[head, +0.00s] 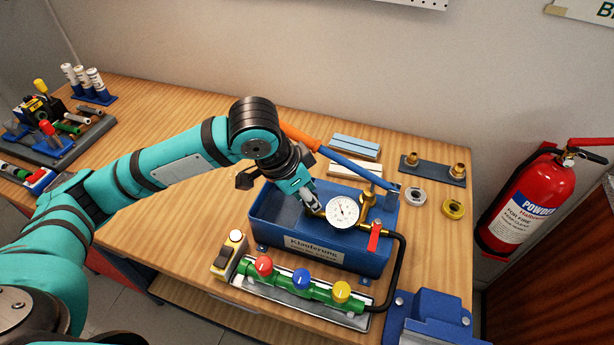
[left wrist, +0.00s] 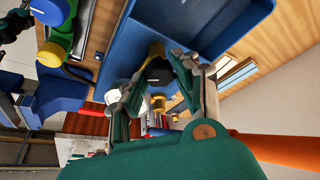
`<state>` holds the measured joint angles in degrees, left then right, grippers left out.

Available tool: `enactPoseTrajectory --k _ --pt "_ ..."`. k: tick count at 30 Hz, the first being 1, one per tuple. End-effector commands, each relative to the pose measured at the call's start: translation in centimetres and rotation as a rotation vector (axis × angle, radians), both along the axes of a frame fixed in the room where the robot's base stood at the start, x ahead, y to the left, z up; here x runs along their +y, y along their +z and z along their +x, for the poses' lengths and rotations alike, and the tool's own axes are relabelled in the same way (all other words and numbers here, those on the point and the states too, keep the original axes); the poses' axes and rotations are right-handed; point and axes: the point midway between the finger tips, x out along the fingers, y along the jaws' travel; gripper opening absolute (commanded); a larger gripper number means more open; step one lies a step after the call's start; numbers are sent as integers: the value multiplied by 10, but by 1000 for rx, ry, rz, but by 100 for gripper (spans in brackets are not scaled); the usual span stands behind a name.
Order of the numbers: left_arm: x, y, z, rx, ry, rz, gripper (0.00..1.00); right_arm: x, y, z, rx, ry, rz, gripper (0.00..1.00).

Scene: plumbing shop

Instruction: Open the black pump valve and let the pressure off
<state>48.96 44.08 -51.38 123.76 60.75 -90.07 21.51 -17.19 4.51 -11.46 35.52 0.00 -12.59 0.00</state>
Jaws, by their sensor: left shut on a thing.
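The blue test pump (head: 262,222) stands on the workbench. A round pressure gauge (head: 342,211) with a white dial sits on its brass fitting; I cannot read the needle. My left gripper (head: 310,203) reaches down beside the gauge, over the tank's inside. In the left wrist view its fingers (left wrist: 157,82) are closed around the black valve knob (left wrist: 158,72), one on each side. In the head view the gripper hides the knob, and its angle cannot be told. A red lever (head: 375,236) sits on the pump's right front. My right gripper is not in view.
The orange-and-blue pump handle (head: 335,155) runs close behind my left gripper. A black hose (head: 401,265) leads from the pump to a green manifold (head: 318,293) with red, blue and yellow knobs. A blue vise (head: 435,322) is at front right. The bench's left middle is clear.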

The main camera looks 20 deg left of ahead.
Motion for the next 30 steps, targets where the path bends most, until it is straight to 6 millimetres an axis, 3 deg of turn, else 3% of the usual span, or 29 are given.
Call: enactPoseTrajectory --k 1,15,21,30 --pt "-1 9 -2 3 40 0 0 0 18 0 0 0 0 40" --pt "-4 8 -3 4 489 -1 0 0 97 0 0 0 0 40" --pt "-6 6 -3 4 661 -1 0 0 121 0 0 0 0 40" --pt "-6 3 -2 1 847 0 0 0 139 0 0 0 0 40"
